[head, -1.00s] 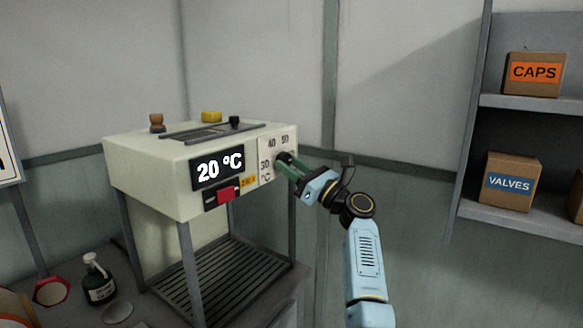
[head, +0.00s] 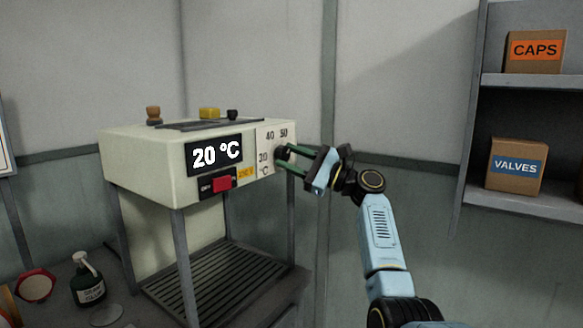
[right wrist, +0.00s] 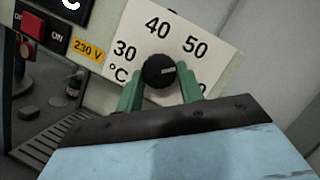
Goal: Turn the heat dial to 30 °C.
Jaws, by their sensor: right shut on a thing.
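The heat dial (right wrist: 158,71) is a round black knob on a white plate marked 30, 40 and 50; a further number at the lower right is partly hidden by a finger. A pale mark on the knob points right in the right wrist view. My right gripper (right wrist: 160,76) is shut on the knob, one green finger on each side. In the head view the dial (head: 281,153) is partly covered by my right gripper (head: 284,158). The display (head: 215,152) on the press (head: 150,160) reads 20 °C. My left gripper is not in view.
A red switch (head: 222,184) sits below the display, left of the dial plate. A slatted tray (head: 215,285) lies under the press. A dark bottle (head: 88,285) stands at the lower left. Shelves with boxes (head: 516,165) are at the right.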

